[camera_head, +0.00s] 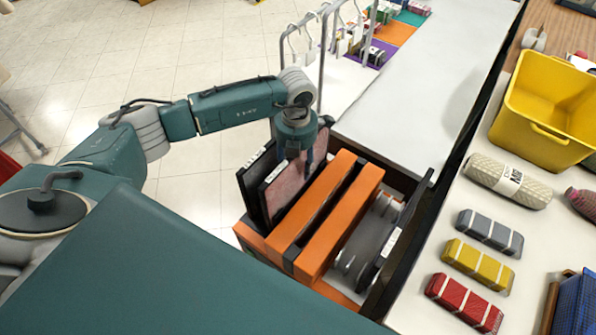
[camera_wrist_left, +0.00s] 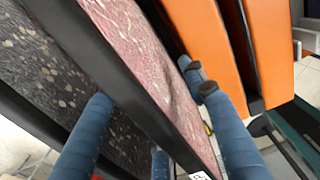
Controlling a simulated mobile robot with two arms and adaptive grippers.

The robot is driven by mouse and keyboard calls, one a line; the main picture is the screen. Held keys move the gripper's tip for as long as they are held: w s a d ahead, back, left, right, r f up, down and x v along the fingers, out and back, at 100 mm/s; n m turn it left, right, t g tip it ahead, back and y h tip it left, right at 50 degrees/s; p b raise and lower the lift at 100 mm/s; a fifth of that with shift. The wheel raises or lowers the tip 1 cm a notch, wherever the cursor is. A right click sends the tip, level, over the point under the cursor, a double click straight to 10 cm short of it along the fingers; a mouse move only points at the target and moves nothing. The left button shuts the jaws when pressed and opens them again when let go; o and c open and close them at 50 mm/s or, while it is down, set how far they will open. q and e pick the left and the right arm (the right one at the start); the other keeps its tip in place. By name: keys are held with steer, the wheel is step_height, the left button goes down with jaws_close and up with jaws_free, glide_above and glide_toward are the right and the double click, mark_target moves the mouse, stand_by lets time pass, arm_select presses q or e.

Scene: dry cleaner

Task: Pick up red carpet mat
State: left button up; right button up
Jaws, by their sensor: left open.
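The red carpet mat (camera_head: 287,188) is a thin pinkish-red speckled panel with a black edge, standing upright in an open box. It also shows in the left wrist view (camera_wrist_left: 145,55), running diagonally. A dark speckled mat (camera_head: 257,185) stands beside it on the left, and orange panels (camera_head: 318,205) stand on the right. My left gripper (camera_head: 303,158) is over the red mat's far end, pointing down. In the left wrist view the blue fingers (camera_wrist_left: 160,135) are open, apart on either side of the red mat. Whether they touch it cannot be told. My right gripper is not in view.
The box (camera_head: 400,240) has dark walls close around the panels. A counter on the right holds a yellow bin (camera_head: 550,105) and several wrapped bundles (camera_head: 478,265). A metal rack (camera_head: 322,55) stands behind the arm.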

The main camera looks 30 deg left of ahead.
arm_select(q)
steer(key=shift+f, duration=0.4)
steer(key=c, duration=1.1)
steer(key=shift+r, duration=0.1)
steer(key=shift+r, duration=0.1)
